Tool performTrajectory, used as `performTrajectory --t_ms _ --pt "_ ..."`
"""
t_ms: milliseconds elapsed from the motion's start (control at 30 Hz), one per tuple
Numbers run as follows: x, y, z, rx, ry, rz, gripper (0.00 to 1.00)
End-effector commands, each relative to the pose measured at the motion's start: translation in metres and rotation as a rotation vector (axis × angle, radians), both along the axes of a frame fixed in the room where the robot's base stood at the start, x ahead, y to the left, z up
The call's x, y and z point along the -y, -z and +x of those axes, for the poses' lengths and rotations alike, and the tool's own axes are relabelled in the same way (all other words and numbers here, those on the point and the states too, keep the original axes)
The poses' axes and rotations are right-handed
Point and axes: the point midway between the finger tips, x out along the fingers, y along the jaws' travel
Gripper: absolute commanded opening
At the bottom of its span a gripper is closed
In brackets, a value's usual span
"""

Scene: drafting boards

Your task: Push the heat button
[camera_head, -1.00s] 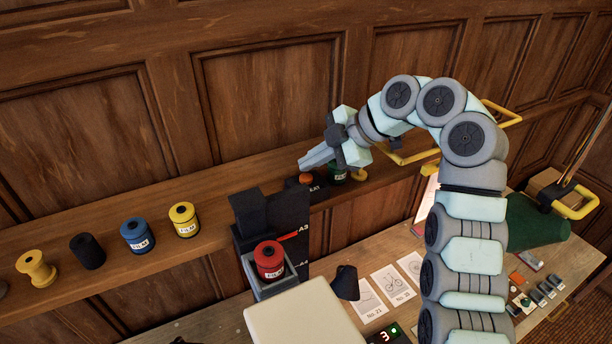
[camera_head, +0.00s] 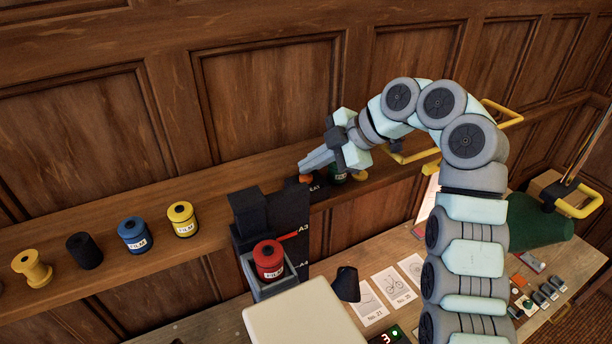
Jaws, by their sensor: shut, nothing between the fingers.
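An orange-red round button (camera_head: 306,179) sits on a small dark box on the wall shelf, with a partly covered white label (camera_head: 315,188) beside it. The label is too small to read with certainty. My gripper (camera_head: 302,168) is shut and empty, pointing left and down. Its fingertips are right at the button's top and cover part of it. I cannot tell whether they touch it or how far the button is pressed.
A dark stand with a red film spool (camera_head: 269,259) is below. Yellow (camera_head: 182,219) and blue (camera_head: 135,235) spools stand further left on the shelf.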

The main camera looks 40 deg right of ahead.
Motion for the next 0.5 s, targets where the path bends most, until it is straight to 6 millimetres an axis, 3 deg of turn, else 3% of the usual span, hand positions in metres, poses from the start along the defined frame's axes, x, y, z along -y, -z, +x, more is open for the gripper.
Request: performTrajectory --t_ms 500 --pt "0.0001 0.0086 -0.0001 -0.002 0.001 0.003 0.00"
